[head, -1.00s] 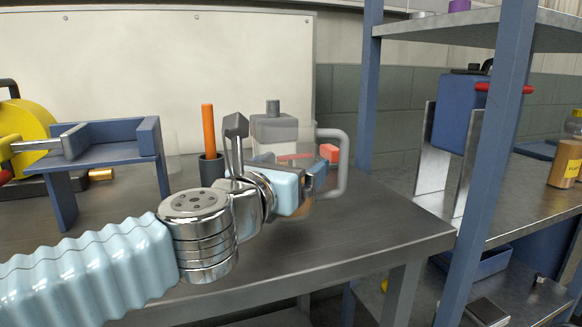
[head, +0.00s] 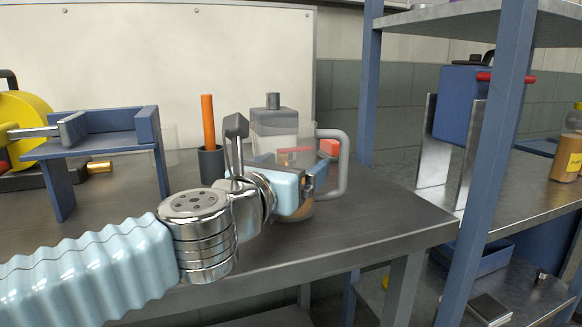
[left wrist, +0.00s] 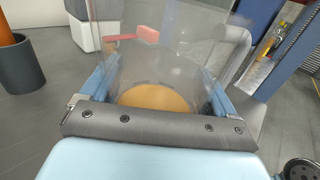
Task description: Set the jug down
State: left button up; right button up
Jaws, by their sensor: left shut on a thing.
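The jug (head: 331,193) is clear, with a grey loop handle on its right side and an amber layer in its bottom. My left gripper (head: 300,190) is shut around the jug's body, with a finger on either side. In the left wrist view the jug (left wrist: 160,98) stands between both blue fingers, and the gripper (left wrist: 160,82) closes on it. The jug looks upright over the right part of the dark bench (head: 385,215). My gripper hides part of its base, so I cannot tell whether it touches the bench. My right gripper is not in view.
A blue stand (head: 105,145) is at the left. A blue shelf post (head: 487,170) rises at the right. Bench is bare right of the jug.

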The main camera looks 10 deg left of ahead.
pick_arm(q)
jog(key=shift+f+b, duration=0.25)
jog(key=shift+b, duration=0.05)
jog(key=o, duration=1.1)
jog(key=shift+s, duration=0.1)
jog(key=s+a+p, duration=0.1)
jog(key=s, duration=0.3)
jog(key=s+p, duration=0.1)
jog(key=s, duration=0.3)
jog(key=s+a+p, duration=0.1)
jog(key=s+p, duration=0.1)
jog(key=s, duration=0.2)
jog(key=shift+s+a+r, duration=0.15)
jog(key=shift+s+a, duration=0.15)
jog(key=shift+s, duration=0.05)
jog(key=shift+s+f, duration=0.2)
jog(key=shift+s, duration=0.15)
jog(key=shift+c, duration=0.4)
grip_shut()
